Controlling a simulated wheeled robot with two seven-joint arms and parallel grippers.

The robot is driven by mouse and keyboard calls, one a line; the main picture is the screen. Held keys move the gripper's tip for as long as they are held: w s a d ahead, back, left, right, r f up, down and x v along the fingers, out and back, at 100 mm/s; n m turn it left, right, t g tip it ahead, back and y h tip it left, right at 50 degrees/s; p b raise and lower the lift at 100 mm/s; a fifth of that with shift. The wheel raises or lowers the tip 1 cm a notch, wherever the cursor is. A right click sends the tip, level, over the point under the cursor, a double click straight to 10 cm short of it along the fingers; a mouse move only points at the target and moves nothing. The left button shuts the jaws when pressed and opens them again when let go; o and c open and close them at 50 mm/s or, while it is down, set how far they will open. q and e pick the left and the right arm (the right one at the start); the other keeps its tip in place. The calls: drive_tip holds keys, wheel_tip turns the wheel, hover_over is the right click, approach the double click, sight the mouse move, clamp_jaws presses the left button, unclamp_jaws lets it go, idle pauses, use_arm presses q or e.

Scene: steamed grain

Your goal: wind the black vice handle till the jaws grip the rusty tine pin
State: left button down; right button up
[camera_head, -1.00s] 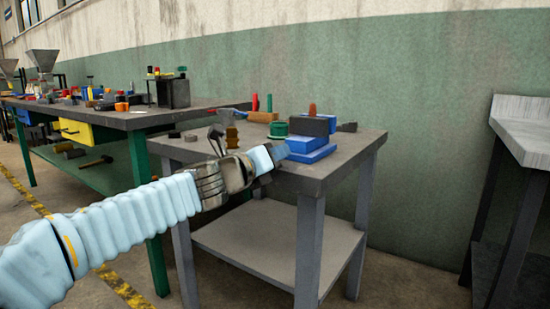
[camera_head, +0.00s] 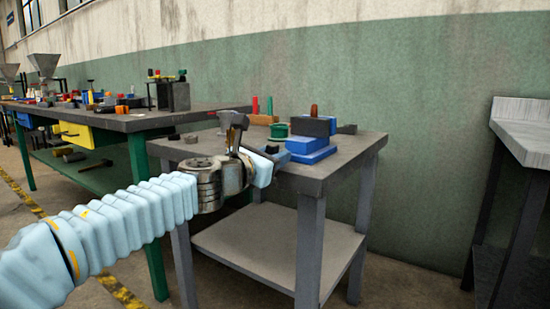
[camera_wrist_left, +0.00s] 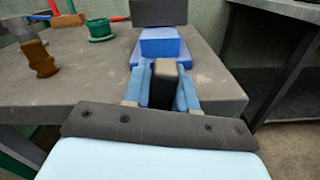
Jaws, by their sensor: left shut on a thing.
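A blue vice (camera_head: 305,153) with a dark block (camera_head: 312,127) on top stands on the small grey table. It also shows in the left wrist view (camera_wrist_left: 160,45). A rusty upright pin (camera_head: 314,110) stands at the top of the dark block; its lower end is hidden. My left gripper (camera_head: 274,156) is at the vice's near left side. In the left wrist view my left gripper (camera_wrist_left: 165,88) has its blue fingers on both sides of the black handle (camera_wrist_left: 166,66), shut on it. The jaw gap around the pin cannot be made out. My right gripper is not in view.
A brown turned piece (camera_wrist_left: 38,60) and a green round piece (camera_wrist_left: 100,30) stand on the small table (camera_head: 340,160). Red and green sticks in a wooden block (camera_head: 262,119) are behind. A longer cluttered bench (camera_head: 120,120) is at left; a pale-topped bench (camera_head: 525,135) is at right.

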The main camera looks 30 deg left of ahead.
use_arm(q)
drive_tip(key=shift+f+m, duration=0.15)
drive_tip(key=shift+m, duration=0.15)
idle(0.4)
drive_tip(key=c, duration=1.3)
unclamp_jaws()
drive_tip(key=s, duration=0.4)
drive_tip(key=s+p, duration=0.1)
drive_tip(key=s, duration=0.4)
drive_tip(key=s+a+p, duration=0.1)
drive_tip(key=s, duration=0.3)
drive_tip(key=shift+s, duration=0.35)
